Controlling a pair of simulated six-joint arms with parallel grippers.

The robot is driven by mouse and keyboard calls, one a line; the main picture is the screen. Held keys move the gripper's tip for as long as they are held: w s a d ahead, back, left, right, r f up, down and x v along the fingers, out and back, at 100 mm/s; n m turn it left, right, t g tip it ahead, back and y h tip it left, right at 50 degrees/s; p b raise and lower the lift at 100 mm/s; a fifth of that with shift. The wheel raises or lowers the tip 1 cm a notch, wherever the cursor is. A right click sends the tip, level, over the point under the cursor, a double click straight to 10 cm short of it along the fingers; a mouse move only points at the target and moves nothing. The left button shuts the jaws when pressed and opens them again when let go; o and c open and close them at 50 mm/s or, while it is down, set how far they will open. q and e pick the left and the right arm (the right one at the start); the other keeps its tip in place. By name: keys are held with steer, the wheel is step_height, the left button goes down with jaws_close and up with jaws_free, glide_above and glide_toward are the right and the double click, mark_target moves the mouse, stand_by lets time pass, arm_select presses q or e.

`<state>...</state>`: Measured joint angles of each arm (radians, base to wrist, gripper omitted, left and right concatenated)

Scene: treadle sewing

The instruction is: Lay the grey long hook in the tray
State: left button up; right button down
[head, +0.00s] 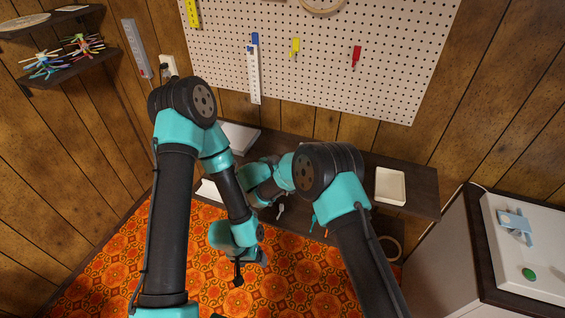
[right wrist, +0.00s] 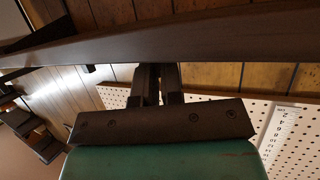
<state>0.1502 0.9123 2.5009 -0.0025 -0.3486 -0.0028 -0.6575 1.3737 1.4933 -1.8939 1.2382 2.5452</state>
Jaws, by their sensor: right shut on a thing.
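A white shallow tray (head: 390,186) sits at the right end of the dark wooden table, and looks empty. I cannot make out the grey long hook for certain; a small pale grey piece (head: 280,211) lies near the table's front, left of the middle. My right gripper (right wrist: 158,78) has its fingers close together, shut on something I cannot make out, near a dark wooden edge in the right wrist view.
A dark table (head: 415,190) runs below a pegboard (head: 370,90) with hanging tools. Orange and blue small items (head: 319,226) lie near its front, and a hoop (head: 388,248) is at lower right. A white-topped cabinet (head: 535,250) stands at far right.

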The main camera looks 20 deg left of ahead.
steer(key=shift+f, duration=0.1)
stand_by(0.4)
steer(key=c, duration=1.2)
jaws_free()
